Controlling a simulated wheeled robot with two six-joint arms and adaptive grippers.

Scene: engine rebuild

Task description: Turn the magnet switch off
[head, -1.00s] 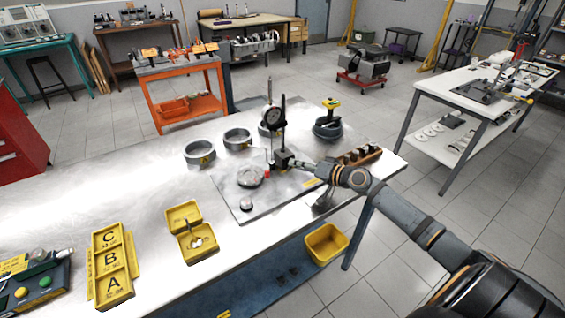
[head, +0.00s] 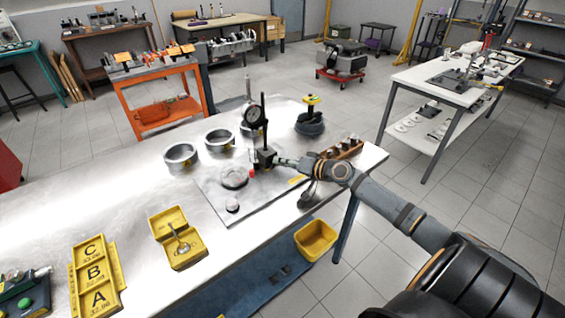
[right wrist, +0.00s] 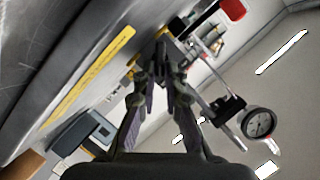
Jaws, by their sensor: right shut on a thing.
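The magnetic base (head: 265,158) is a small black block standing upright on the grey metal plate, with a dark post and a round dial gauge (head: 254,117) above it. My right gripper (head: 280,161) reaches in from the right and its tips are at the right side of the block. In the right wrist view, the fingers of my right gripper (right wrist: 161,64) are closed together on something small at the block, likely the magnet switch, which the fingers mostly hide. The gauge also shows in the right wrist view (right wrist: 258,123). My left gripper is out of view.
Metal rings (head: 181,156) stand behind. A wooden holder (head: 343,149) is close beyond my right wrist. A yellow box (head: 176,238) is at the front.

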